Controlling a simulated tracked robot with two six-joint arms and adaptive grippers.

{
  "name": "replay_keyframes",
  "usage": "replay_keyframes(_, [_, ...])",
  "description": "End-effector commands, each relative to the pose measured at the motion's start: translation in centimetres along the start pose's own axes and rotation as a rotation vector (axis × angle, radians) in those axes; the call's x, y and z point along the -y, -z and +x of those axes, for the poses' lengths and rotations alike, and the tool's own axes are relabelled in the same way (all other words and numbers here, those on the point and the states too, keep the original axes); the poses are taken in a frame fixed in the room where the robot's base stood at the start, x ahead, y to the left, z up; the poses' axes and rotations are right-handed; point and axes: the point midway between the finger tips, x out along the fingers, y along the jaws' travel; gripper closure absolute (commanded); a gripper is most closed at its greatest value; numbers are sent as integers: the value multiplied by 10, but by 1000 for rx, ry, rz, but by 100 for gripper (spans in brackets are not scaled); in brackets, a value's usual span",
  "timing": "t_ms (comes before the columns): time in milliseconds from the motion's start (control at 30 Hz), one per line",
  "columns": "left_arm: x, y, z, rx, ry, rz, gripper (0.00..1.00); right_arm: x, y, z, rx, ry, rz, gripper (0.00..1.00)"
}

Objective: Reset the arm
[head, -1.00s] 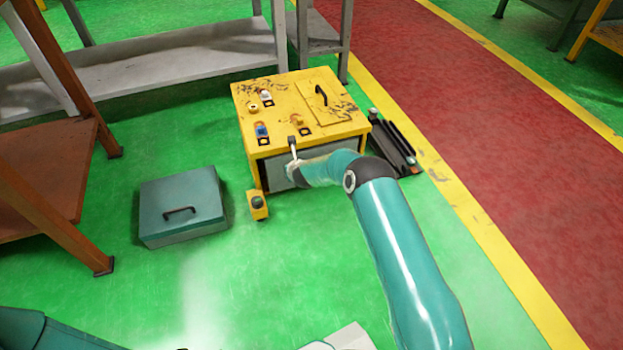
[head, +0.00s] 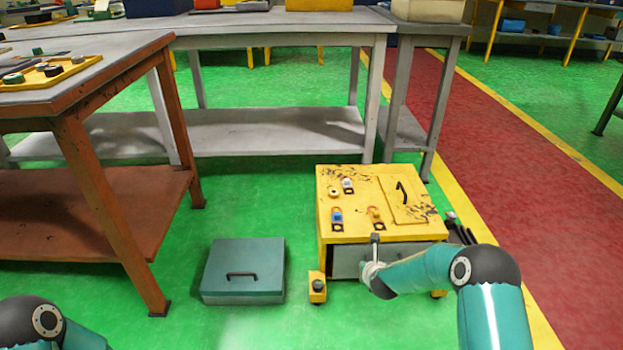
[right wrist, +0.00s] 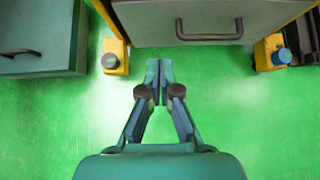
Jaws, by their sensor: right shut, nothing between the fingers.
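My right arm (head: 425,268) comes in from the right. Its gripper (head: 376,239) is in front of the yellow cabinet (head: 352,185), near the top front edge in the head view. In the right wrist view the gripper (right wrist: 157,80) is shut, its fingertips together with nothing between them. They show over green floor below the dark handle (right wrist: 209,36) of the grey drawer (right wrist: 160,20), apart from it. The drawer looks closed. My left arm (head: 50,325) shows only at the bottom left corner; its gripper is out of view.
A teal box (head: 245,262) with a black handle stands on the floor left of the cabinet. A small yellow block (head: 317,288) with a dark knob is by the cabinet's front corner. Orange (head: 110,215) and grey (head: 250,130) tables stand behind. Floor in front is mostly clear.

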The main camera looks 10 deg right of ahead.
Motion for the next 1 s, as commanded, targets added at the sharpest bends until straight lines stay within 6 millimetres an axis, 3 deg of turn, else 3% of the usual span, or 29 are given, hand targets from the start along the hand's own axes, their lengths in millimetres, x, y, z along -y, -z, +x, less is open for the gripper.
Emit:
replay_keyframes(67, [-2, 0, -4, 0, 0, 0, 31, 0, 7, -8, -22, -5, -5, 100])
replay_keyframes(167, [-2, 0, -7, 0, 0, 0, 31, -9, 38, -21, -87, -37, -47, 100])
replay_keyframes(233, [-3, 0, -9, 0, 0, 0, 31, -19, 70, -36, -150, -81, -156, 100])
replay_keyframes(400, [-5, 0, -13, 0, 0, 0, 31, -46, 159, -92, -279, -295, -714, 100])
replay_keyframes(600, [-6, 0, -15, 0, 0, 0, 31, -66, 235, -160, -261, -619, -1384, 100])
replay_keyframes(800, [-6, 0, -15, 0, 0, 0, 31, -78, 284, -220, -68, -938, -1967, 100])
replay_keyframes(1000, [-6, 0, -15, 0, 0, 0, 31, -83, 305, -248, 185, -1121, -2358, 100])
